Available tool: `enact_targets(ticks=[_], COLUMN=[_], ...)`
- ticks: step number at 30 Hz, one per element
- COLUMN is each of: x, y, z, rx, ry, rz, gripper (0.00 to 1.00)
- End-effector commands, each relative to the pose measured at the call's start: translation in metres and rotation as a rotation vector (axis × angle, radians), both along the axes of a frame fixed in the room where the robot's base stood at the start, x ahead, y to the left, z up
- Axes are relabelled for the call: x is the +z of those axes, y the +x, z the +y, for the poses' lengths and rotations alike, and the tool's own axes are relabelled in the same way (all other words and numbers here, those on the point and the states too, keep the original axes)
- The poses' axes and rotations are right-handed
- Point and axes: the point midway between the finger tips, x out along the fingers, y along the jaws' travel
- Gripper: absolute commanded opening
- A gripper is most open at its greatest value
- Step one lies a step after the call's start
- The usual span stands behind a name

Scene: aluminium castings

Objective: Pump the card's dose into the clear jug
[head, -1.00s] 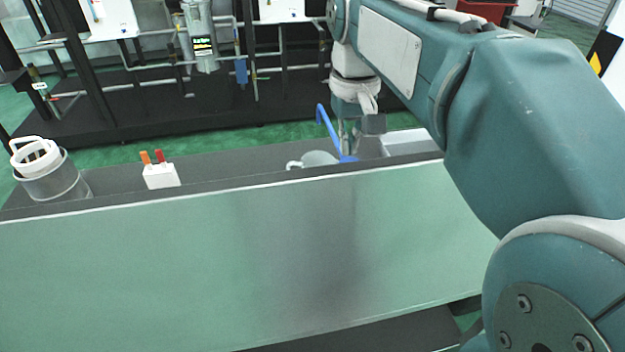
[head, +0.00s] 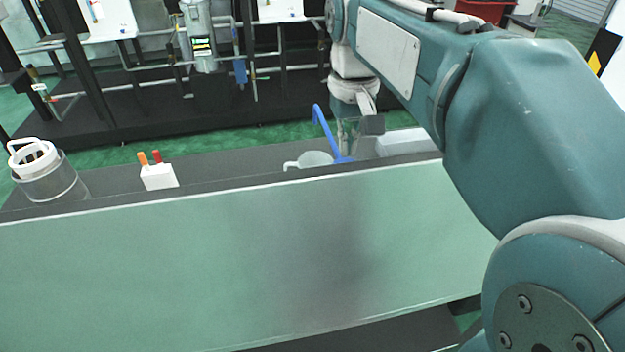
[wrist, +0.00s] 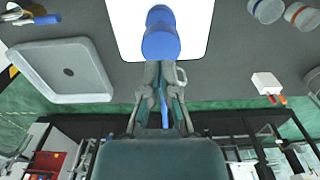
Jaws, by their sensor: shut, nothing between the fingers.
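A blue pump (head: 321,125) rises beside the clear jug (head: 309,159) on the dark bench in the head view. The jug's handle faces left. My gripper (head: 352,142) points down just right of the pump's blue tube. In the wrist view my gripper (wrist: 162,68) is shut and empty, its tips at the edge of the blue pump head (wrist: 160,42). Whether they touch it I cannot tell. A small pale loop right of the fingers may be the jug's handle; the fingers hide the rest. I cannot make out the dose card.
A white tray (head: 405,141) lies right of my gripper. A white block (head: 159,177) with orange and red pegs stands left on the bench. A green panel (head: 250,260) fronts the bench.

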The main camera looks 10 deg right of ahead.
Motion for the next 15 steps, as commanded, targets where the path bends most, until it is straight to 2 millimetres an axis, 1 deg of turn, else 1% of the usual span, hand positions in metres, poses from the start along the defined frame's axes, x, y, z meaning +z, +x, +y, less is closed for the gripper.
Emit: enact_targets(ticks=[10,15], x=[-0.0004,-0.0049], y=[0.0,0.0], z=[0.0003,0.0003], rx=[0.001,0.001], ry=[0.0,0.0], rz=[0.0,0.001], gripper=[0.0,0.0])
